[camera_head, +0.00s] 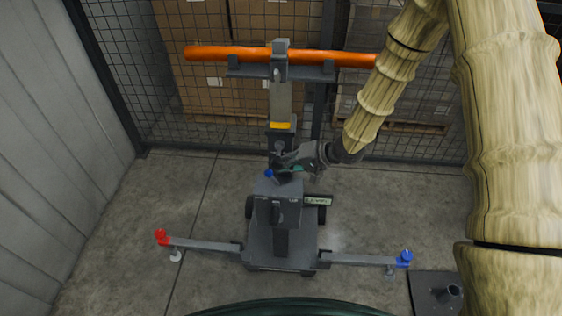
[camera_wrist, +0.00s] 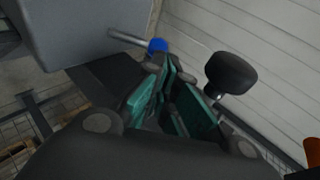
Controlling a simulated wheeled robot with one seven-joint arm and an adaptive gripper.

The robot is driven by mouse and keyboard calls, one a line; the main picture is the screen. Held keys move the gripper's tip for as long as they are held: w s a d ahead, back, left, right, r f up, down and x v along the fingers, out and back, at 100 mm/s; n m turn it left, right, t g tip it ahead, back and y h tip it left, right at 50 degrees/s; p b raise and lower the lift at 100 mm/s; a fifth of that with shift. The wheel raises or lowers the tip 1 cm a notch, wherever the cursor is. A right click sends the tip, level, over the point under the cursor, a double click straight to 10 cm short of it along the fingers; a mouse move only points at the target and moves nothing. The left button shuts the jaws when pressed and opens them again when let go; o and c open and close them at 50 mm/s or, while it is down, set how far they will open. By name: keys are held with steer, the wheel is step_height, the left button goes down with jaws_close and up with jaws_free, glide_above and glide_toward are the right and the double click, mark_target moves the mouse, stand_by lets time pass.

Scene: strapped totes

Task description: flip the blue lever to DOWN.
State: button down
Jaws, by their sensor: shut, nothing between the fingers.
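The blue lever is a short metal rod with a blue tip (camera_wrist: 157,45), coming out of a grey box in the wrist view. Its blue tip also shows in the head view (camera_head: 268,173), at the upper left of the box on the machine's column. My gripper (camera_wrist: 172,75) has green-lined fingers and is shut with nothing in it. Its fingertips are close beside the blue tip; I cannot tell whether they touch. In the head view my gripper (camera_head: 284,166) reaches in from the right, just above the box, and partly hides the column.
A black knob (camera_wrist: 230,72) stands right of my fingers in the wrist view. An orange bar (camera_head: 230,53) crosses the column's top. Side legs carry a red knob (camera_head: 161,237) and another blue knob (camera_head: 405,257). Mesh fencing stands behind; the floor around is mostly clear.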

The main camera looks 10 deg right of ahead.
steer(key=b+v, duration=0.2)
steer(key=v, duration=0.9)
steer(key=shift+a+r, duration=0.25)
steer(key=shift+r, duration=0.15)
steer(key=s+f+h+b, duration=0.1)
steer(key=s+f+h, duration=0.1)
steer(key=s+f, duration=0.7)
steer(key=s+f+h+b, duration=0.2)
steer(key=s+f+h, duration=0.15)
steer(key=f, duration=0.95)
steer(key=s+d+f+n+g+h, duration=0.1)
steer(key=s+f, duration=0.3)
steer(key=s, duration=0.3)
steer(key=s+d+f+n+g+h+b, duration=0.1)
steer(key=s+f, duration=0.3)
steer(key=s, duration=0.4)
steer(key=s+d+f+n+g+h, duration=0.1)
steer(key=s+d+f+g+h, duration=0.1)
steer(key=s, duration=0.5)
steer(key=shift+s+d+f+g, duration=0.4)
steer(key=shift+f+g, duration=0.1)
steer(key=shift+f, duration=0.4)
